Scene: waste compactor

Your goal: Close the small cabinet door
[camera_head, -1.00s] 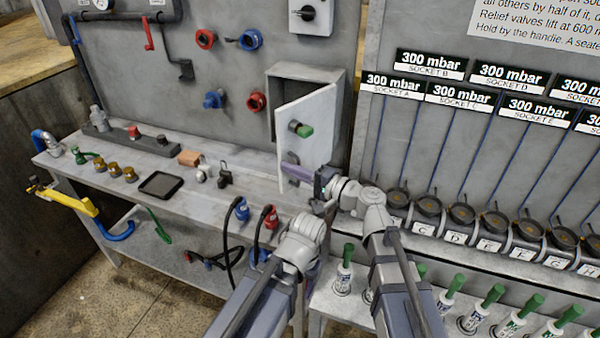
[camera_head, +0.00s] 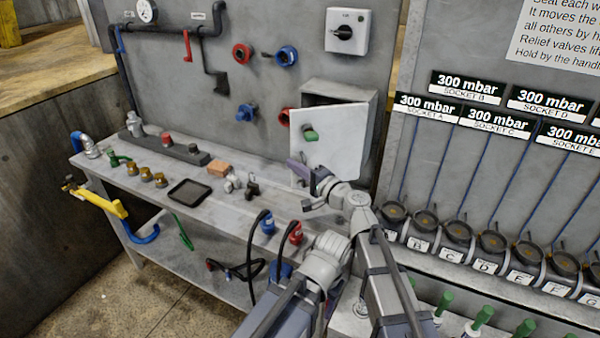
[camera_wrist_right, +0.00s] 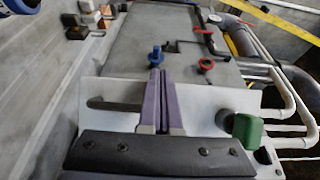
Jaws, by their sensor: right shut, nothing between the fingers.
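The small cabinet (camera_head: 340,88) is a grey box on the back panel. Its pale door (camera_head: 343,150) is hinged at the right and stands partly open, with a dark gap above its top edge. The green door handle (camera_head: 310,134) is on its outer face and also shows in the right wrist view (camera_wrist_right: 247,131). My right gripper (camera_head: 299,169) is shut and empty in front of the door's lower left part. Its purple fingers (camera_wrist_right: 157,75) lie across the pale door (camera_wrist_right: 205,100) in the right wrist view. I cannot tell whether they touch it. My left gripper is not seen.
Below is a grey bench with a black tray (camera_head: 190,192), brown fittings (camera_head: 147,174) and a wooden block (camera_head: 218,169). Blue (camera_head: 267,224) and red plugs (camera_head: 295,233) hang at its front edge. A row of round sockets (camera_head: 457,234) stands to the right.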

